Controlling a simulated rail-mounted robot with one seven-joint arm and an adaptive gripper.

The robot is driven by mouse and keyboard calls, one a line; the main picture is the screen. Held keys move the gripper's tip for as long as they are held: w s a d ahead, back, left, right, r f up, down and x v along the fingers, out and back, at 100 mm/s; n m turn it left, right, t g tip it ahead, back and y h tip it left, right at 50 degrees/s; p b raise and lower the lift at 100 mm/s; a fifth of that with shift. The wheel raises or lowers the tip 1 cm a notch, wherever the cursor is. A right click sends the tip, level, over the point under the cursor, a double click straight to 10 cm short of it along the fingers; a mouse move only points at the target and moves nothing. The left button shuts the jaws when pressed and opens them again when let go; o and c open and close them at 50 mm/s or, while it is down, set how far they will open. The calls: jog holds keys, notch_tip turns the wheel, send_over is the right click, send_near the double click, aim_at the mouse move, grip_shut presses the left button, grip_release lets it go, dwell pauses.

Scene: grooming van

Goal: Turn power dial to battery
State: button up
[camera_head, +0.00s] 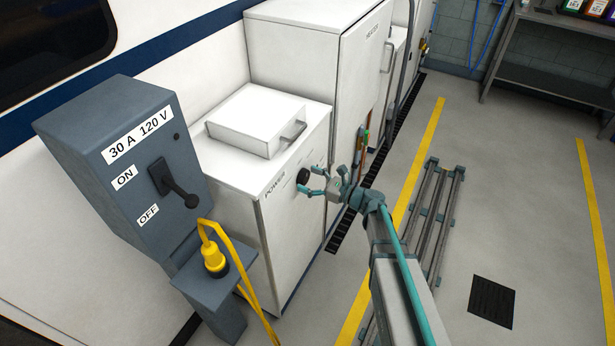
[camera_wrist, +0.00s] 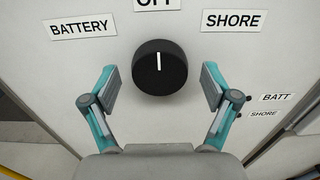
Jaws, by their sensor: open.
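The power dial (camera_wrist: 160,68) is a round black knob with a white line on the white cabinet face. Its line points straight up at the OFF label (camera_wrist: 157,4), which is cut by the top edge of the wrist view. The BATTERY label (camera_wrist: 80,27) is at the upper left of the dial and the SHORE label (camera_wrist: 233,20) at the upper right. My gripper (camera_wrist: 160,88) is open, with one finger on each side of the dial, both apart from it. In the head view, the dial (camera_head: 303,175) shows beside my gripper (camera_head: 312,182).
Small BATT (camera_wrist: 277,97) and SHORE (camera_wrist: 264,114) labels sit right of the dial beside small dark indicators. A grey box with an ON/OFF lever (camera_head: 172,184) and a yellow plug (camera_head: 213,258) stand left of the POWER cabinet (camera_head: 290,226). Floor rails (camera_head: 432,215) lie to the right.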

jog(key=shift+w+a, duration=0.1)
jog(key=shift+a, duration=0.15)
jog(key=c, duration=1.2)
jog(key=shift+o, duration=0.2)
